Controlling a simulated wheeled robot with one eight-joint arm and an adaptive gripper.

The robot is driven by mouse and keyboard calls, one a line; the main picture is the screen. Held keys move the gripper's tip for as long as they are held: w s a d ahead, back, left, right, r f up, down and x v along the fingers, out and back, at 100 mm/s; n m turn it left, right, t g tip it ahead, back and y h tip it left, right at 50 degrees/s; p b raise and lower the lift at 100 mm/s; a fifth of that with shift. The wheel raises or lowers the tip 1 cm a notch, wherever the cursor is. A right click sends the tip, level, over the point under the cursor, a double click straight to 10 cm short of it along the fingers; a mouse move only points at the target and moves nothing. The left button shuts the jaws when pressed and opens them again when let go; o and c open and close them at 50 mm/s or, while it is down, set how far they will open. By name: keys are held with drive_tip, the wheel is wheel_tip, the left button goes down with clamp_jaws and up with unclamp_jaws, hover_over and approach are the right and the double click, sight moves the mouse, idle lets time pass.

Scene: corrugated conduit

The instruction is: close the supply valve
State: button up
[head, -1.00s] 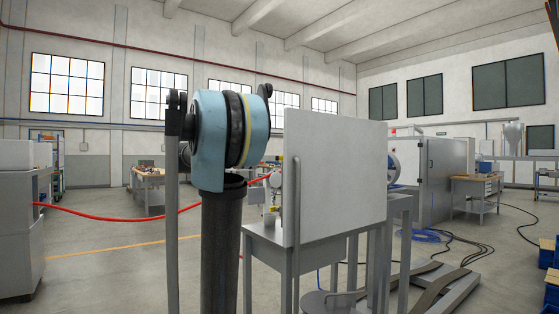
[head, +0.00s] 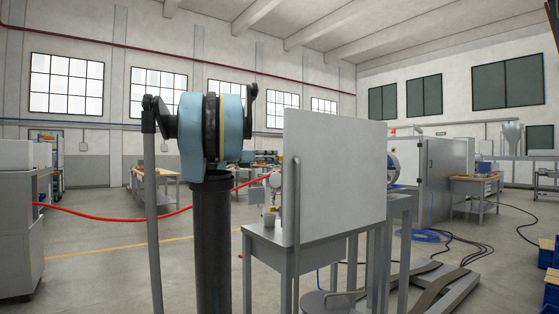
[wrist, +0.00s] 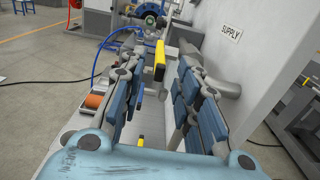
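The supply valve shows in the wrist view as a yellow lever handle (wrist: 159,62) beside a grey pipe (wrist: 222,88), near a white panel with a SUPPLY label (wrist: 231,33). My gripper (wrist: 163,75) is open, with blue-padded fingers on the left and right. The yellow handle shows between the fingertips, toward the far end; I cannot tell whether either finger touches it. In the head view the white panel (head: 335,180) is seen on its stand, and my gripper and the lever cannot be made out.
A metal bench (head: 262,236) carries the panel. A red hose (head: 120,213) hangs across the hall. Black cables (head: 462,247) lie on the floor at right.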

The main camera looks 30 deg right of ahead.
drive_tip(key=d, duration=0.6)
drive_tip(key=shift+w+d, duration=0.25)
drive_tip(key=shift+d, duration=0.15)
clamp_jaws()
